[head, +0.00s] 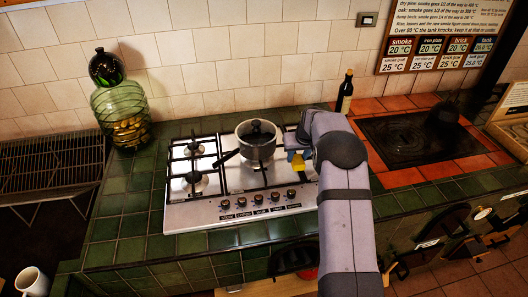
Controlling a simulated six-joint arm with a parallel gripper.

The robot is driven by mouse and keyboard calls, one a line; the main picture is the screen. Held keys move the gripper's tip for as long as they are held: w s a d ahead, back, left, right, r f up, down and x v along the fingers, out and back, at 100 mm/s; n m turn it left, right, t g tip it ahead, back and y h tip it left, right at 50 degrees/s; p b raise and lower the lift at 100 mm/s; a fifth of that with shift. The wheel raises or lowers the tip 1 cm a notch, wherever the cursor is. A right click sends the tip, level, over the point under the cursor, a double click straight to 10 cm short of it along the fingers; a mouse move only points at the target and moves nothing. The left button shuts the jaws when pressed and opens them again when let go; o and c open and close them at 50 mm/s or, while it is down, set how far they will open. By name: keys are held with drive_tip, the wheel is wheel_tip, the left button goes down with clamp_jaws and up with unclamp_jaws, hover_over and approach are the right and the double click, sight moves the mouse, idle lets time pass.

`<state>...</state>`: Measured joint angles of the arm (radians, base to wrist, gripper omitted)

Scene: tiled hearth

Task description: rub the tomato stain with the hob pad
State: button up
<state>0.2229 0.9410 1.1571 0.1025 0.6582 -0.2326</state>
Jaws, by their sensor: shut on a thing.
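The hob (215,212) is a steel gas hob with dark grates, set in the green tiled counter. My gripper (297,158) is over the right part of the hob, just right of the pot. It is shut on a small yellow thing, which I take for the hob pad (298,168); only part of it shows. I cannot tell whether the pad touches the hob's surface. I cannot make out the tomato stain; my arm and gripper cover part of the hob's right side.
A lidded steel pot (257,146) with a dark handle stands on the hob, close left of my gripper. Knobs (257,200) line the hob's front. A dark bottle (344,94) stands behind my arm. A green glass jar (122,115) stands at the left, with clear counter beside it.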

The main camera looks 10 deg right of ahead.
drive_tip(key=s+d+f+b, duration=0.1)
drive_tip(key=s+d, duration=0.3)
drive_tip(key=d, duration=0.2)
drive_tip(key=s+d+f, duration=0.2)
drive_tip(key=s+d, duration=0.1)
drive_tip(key=d, duration=0.3)
drive_tip(key=shift+f+b, duration=2.1)
drive_tip(key=shift+f, duration=1.25)
drive_tip(key=shift+d+f, duration=0.6)
drive_tip(key=shift+d, duration=0.15)
drive_tip(key=shift+c, duration=0.3)
drive_tip(key=shift+d, duration=4.5)
drive_tip(key=shift+d+r, duration=0.15)
drive_tip(key=shift+a, duration=0.65)
drive_tip(key=shift+s+a+p, duration=0.1)
drive_tip(key=shift+a+p, duration=0.3)
drive_tip(key=shift+a, duration=4.5)
wheel_tip(320, 180, up, 8)
drive_tip(key=p, duration=0.4)
drive_tip(key=shift+d, duration=0.15)
